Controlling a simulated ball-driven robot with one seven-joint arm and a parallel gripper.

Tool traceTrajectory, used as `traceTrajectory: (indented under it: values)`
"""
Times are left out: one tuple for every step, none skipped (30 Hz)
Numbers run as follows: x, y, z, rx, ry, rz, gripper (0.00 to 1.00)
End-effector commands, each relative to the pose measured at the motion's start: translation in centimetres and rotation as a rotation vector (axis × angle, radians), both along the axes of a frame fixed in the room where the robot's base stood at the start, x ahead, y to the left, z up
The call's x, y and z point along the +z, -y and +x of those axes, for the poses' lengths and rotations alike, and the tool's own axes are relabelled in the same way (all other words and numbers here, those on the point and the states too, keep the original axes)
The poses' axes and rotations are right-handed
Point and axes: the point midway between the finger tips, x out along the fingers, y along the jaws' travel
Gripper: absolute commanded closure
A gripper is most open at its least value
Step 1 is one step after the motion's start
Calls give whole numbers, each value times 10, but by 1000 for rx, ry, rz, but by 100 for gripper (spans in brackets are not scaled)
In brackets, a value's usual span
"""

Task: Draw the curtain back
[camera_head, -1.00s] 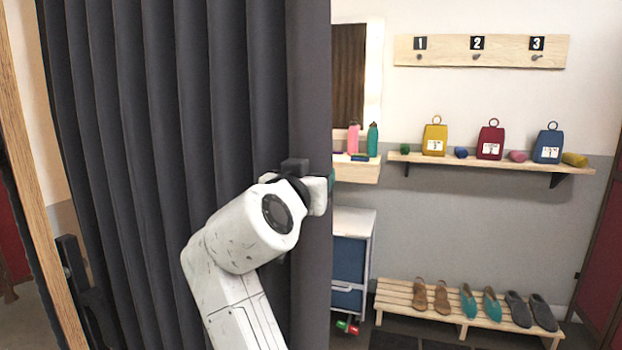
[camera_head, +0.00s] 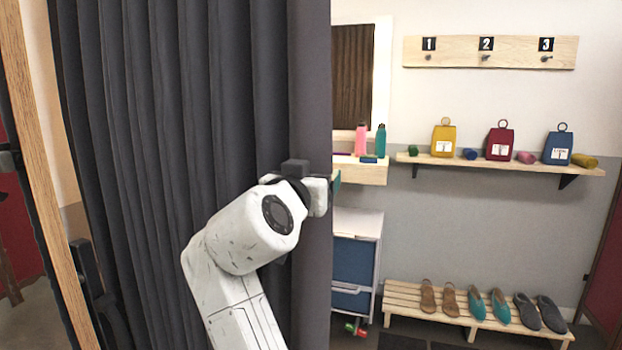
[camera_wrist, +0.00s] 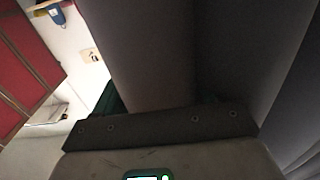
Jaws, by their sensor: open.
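The dark grey curtain (camera_head: 190,130) hangs in vertical folds across the left half of the head view. My gripper (camera_head: 335,184) is at the curtain's right edge, about halfway down the picture. A green fingertip shows just past that edge, and the curtain or my wrist hides most of the rest. The jaws are open. In the wrist view, grey cloth (camera_wrist: 225,60) fills the middle and right, very close to the gripper. A green finger part (camera_wrist: 108,98) shows at the cloth's left side. I cannot tell whether the fingers touch the cloth.
A wooden post (camera_head: 45,190) stands left of the curtain. To the right are a shelf (camera_head: 480,162) with coloured bags, a hook board (camera_head: 490,52), a slatted shoe bench (camera_head: 405,300) and a blue-fronted cabinet (camera_head: 352,262). Open floor shows at the bottom right.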

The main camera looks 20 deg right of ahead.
Motion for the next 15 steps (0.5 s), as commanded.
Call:
traceTrajectory:
  values:
    - [0, 0, 0, 0, 1, -1, 28]
    - [0, 0, 0, 0, 1, -1, 28]
    - [1, 0, 0, 0, 1, 0, 28]
    - [1, 0, 0, 0, 1, 0, 28]
    - [1, 0, 0, 0, 1, 0, 28]
    - [1, 0, -1, 0, 1, 0, 28]
    - [1, -1, -1, 0, 1, 0, 28]
    - [1, -2, -2, 1, 2, 0, 28]
    - [1, -4, -4, 1, 2, -1, 28]
    - [1, -6, -7, 2, 2, -2, 28]
    - [1, -8, -10, 2, 2, -2, 28]
    - [1, -11, -15, 2, 2, -2, 28]
    - [0, -14, -19, 2, 2, -1, 28]
    - [0, -17, -23, 3, 2, 0, 28]
    - [0, -22, -30, 4, 2, 0, 28]
